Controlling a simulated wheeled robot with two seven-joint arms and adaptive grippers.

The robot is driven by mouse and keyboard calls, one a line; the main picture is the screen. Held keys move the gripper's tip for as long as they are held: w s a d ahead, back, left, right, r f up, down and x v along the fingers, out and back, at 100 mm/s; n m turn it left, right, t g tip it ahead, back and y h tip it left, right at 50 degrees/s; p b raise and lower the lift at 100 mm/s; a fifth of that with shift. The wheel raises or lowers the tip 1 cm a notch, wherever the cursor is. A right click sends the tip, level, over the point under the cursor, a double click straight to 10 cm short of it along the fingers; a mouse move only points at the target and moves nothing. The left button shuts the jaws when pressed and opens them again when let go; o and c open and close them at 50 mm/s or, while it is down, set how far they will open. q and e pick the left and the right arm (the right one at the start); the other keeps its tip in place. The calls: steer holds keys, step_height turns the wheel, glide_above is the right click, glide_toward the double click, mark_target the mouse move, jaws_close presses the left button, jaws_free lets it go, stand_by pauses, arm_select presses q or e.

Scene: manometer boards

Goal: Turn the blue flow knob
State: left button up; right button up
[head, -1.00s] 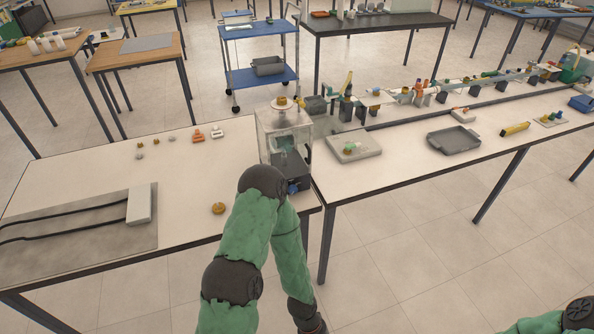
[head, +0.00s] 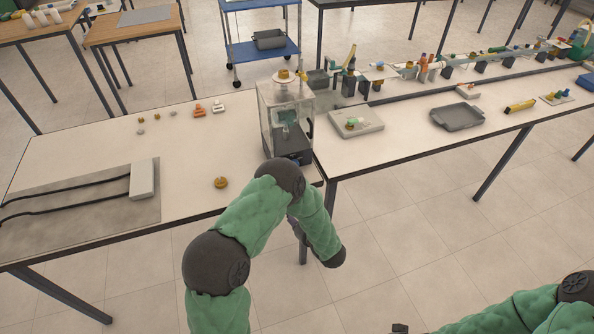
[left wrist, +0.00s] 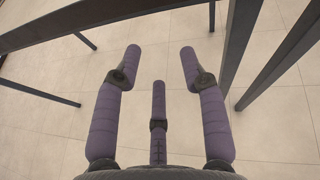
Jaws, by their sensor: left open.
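My left gripper is mostly hidden behind my arm in the head view, with a small purplish part showing below the table edge. In the left wrist view my left gripper (left wrist: 160,60) is open and empty, its purple fingers apart over floor and table legs. My right gripper does not show.
A brass-coloured round piece (head: 221,183) lies on the left table (head: 90,147). A flat panel (head: 110,210) with black tubing lies at its left. On the right table are a pale board (head: 356,124) and a grey tray (head: 458,117). Table legs stand near my left gripper.

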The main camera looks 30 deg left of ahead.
arm_select(q)
steer(key=w+d+r+m+t+y, duration=0.1)
steer(key=w+d+r+t+y, duration=0.1)
steer(key=w+r+t, duration=0.5)
steer(key=shift+g, duration=0.9)
steer(key=b+x, duration=0.1)
steer(key=x, duration=0.5)
steer(key=r+b+x, duration=0.1)
steer(key=x, duration=0.3)
steer(key=shift+s+a+b, duration=0.15)
steer(key=shift+a+b, duration=0.05)
steer(key=shift+b, duration=0.1)
steer(key=shift+c, duration=0.3)
